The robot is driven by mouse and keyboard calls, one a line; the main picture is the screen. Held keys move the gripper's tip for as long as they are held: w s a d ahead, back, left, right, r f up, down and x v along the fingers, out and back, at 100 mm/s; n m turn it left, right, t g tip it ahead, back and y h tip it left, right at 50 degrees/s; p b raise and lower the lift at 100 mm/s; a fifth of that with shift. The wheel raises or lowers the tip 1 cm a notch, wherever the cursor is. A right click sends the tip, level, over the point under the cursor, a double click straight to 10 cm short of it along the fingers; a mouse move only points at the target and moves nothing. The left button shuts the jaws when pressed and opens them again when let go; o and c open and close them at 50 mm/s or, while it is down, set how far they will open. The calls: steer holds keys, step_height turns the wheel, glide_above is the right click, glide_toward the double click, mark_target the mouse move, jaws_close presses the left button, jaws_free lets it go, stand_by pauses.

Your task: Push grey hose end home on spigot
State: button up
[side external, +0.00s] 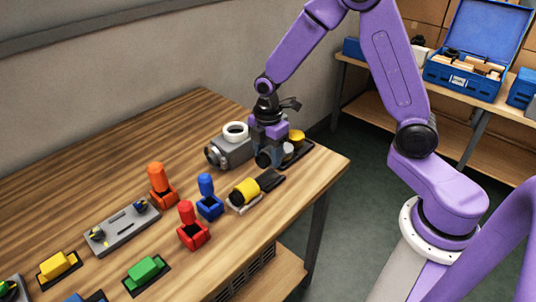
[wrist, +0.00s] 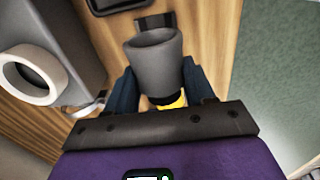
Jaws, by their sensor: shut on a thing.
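My gripper (side external: 268,156) is at the far right part of the table, just right of a grey tank unit (side external: 230,151). In the wrist view the gripper (wrist: 160,85) is shut on a grey, cup-like cylinder (wrist: 154,55), which looks like the hose end. Its wide end points away from the wrist. The tank unit (wrist: 75,45) stands to its left, with a white ring-shaped neck (wrist: 30,76) that also shows in the side view (side external: 236,131). The held part is apart from this ring. I cannot tell which fitting is the spigot.
A yellow cap (side external: 296,136) on a dark base stands close right of the gripper. A yellow-and-black part (side external: 245,191), a blue part (side external: 208,197), a red part (side external: 191,226) and an orange part (side external: 158,184) stand nearer. Bare wood lies left of the tank unit.

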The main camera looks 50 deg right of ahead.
step_height(320, 180, up, 6)
steer(key=shift+f, duration=0.2)
steer(key=shift+w+a, duration=0.45)
steer(key=shift+w, duration=0.1)
steer(key=w+a+t, duration=0.3)
steer(key=w+a, duration=1.1)
steer(key=shift+d+f, duration=0.15)
steer(key=shift+f, duration=5.3)
steer(key=shift+d+f, duration=0.15)
steer(key=shift+d, duration=0.9)
steer(key=shift+d, duration=1.95)
